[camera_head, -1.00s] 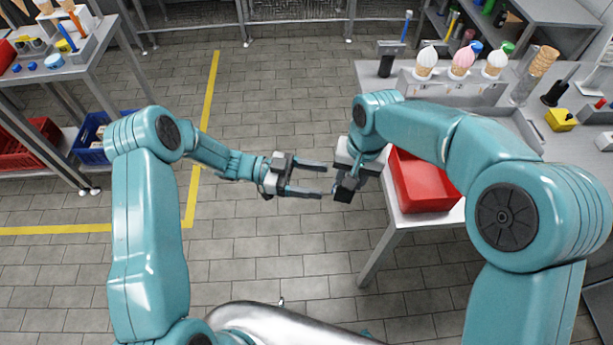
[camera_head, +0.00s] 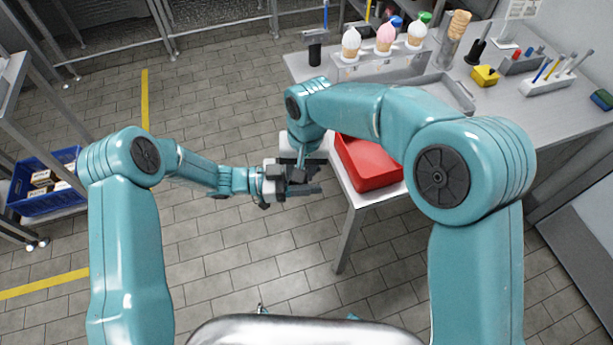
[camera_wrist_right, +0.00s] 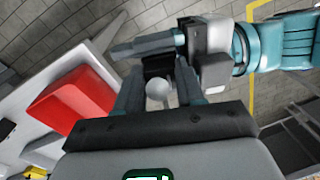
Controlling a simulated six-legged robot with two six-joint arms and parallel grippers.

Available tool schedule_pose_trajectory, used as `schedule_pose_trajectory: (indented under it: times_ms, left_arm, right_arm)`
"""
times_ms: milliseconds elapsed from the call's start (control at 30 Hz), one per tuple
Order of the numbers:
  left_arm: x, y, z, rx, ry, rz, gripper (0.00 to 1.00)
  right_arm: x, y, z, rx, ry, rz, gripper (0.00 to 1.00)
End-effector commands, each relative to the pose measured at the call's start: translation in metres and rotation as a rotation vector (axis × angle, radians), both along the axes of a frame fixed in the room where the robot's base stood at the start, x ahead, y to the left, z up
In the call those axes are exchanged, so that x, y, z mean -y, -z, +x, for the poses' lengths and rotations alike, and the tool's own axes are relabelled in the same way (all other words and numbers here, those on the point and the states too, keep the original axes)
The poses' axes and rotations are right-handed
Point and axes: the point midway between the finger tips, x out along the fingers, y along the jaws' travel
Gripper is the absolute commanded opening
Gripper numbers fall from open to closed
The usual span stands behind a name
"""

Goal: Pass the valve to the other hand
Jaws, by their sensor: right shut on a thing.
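My right gripper (camera_wrist_right: 158,88) is shut on the valve. In the right wrist view, a small grey rounded part of the valve (camera_wrist_right: 158,90) shows between its fingers, with a dark part beyond it. The rest of the valve is hidden. My left gripper (camera_head: 304,182) comes in from the left in the head view, level, with its fingers apart on either side of the right gripper's tips. In the right wrist view, the left gripper (camera_wrist_right: 150,50) lies across the right fingertips. I cannot tell whether its fingers touch the valve.
A red bin (camera_head: 368,165) sits on the near left corner of the grey workbench (camera_head: 505,115), close to the right of the grippers. Ice cream cones (camera_head: 384,40) stand in a holder behind it. A blue crate (camera_head: 45,178) is on a shelf at left. The floor below the grippers is clear.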

Motion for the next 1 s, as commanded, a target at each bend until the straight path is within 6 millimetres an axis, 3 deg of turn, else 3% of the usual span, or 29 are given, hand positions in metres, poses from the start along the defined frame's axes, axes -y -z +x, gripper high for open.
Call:
schedule_pose_trajectory:
  times_ms: [33,100,233,267,300,333,1000]
  left_arm:
    - [-0.0001,-0.0001,0.0,0.0,0.0,0.0,0.32]
    - [-0.0001,-0.0001,-0.0001,-0.001,0.0,0.0,0.1]
    - [-0.0001,-0.0003,-0.0002,-0.002,0.001,-0.001,0.08]
    - [-0.0002,-0.0005,-0.0002,-0.001,0.001,-0.002,0.08]
    - [-0.0001,-0.0005,-0.0002,-0.001,0.001,-0.002,0.08]
    - [-0.0001,-0.0005,-0.0002,-0.001,0.001,-0.002,0.08]
    - [0.0015,-0.0004,-0.0002,0.0,0.002,0.0,0.08]
  right_arm:
    - [0.0,-0.0003,0.0002,0.001,0.0,0.0,0.0]
    - [0.0,-0.0003,0.0003,0.001,0.0,0.0,0.0]
    - [0.0001,-0.0003,0.0006,0.002,0.0,0.001,0.0]
    - [0.0001,-0.0004,0.0007,0.002,0.0,0.001,0.47]
    - [0.0001,-0.0004,0.0006,0.002,0.0,0.001,0.6]
    - [-0.0001,-0.0003,0.0006,0.002,0.001,0.001,0.67]
    - [-0.0027,-0.0071,-0.0007,0.002,-0.002,0.005,0.67]
